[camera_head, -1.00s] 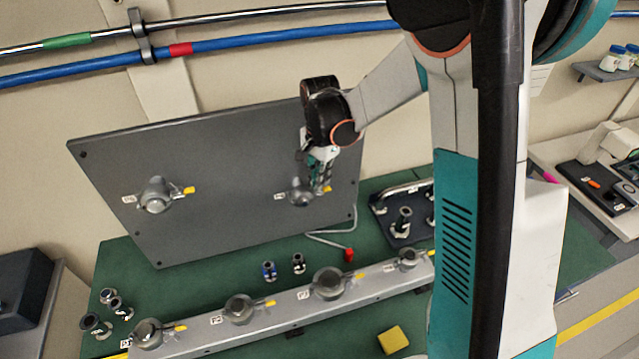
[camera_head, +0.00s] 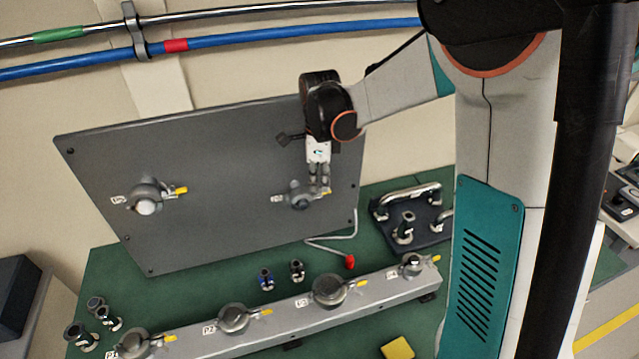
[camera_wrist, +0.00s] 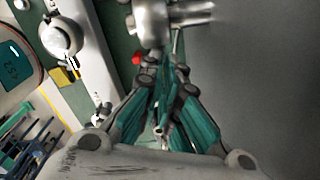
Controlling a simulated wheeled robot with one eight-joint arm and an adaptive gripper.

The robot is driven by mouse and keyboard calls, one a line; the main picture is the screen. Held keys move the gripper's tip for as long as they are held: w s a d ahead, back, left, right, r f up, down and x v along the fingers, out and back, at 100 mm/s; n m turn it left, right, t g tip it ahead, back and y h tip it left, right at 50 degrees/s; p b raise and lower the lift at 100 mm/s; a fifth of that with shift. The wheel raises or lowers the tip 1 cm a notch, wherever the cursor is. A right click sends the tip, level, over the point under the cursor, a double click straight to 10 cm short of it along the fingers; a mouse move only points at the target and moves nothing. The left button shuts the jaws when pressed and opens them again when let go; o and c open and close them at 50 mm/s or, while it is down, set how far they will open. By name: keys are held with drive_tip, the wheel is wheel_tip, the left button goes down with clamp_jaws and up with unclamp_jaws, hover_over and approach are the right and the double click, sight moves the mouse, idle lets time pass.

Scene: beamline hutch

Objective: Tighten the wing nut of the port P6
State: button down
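The port I take to be P6 (camera_head: 299,196) is the right one on the upright grey panel (camera_head: 225,150); its label is too small to read surely. It is a grey round clamp with a yellow-ended wing nut (camera_head: 326,191) at its right side. My gripper (camera_head: 319,184) points down at that side, its fingertips at or just in front of the wing nut. In the wrist view my fingers (camera_wrist: 167,80) converge close together below a grey metal fitting (camera_wrist: 160,20). The fingertips partly hide the wing nut; I cannot tell whether they touch or grip it.
Another clamped port (camera_head: 146,200) is on the panel's left. A grey rail (camera_head: 280,318) with several clamped ports runs in front. Loose fittings (camera_head: 266,279), a red-ended cable (camera_head: 349,262) and a yellow block (camera_head: 397,348) lie on the green bench. A dark tray (camera_head: 430,228) stands right.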

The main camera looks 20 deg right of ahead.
drive_tip(key=shift+m, duration=1)
drive_tip(key=shift+b, duration=0.3)
drive_tip(key=c, duration=2.1)
unclamp_jaws()
wheel_tip(320, 180, up, 12)
drive_tip(key=shift+r, duration=0.1)
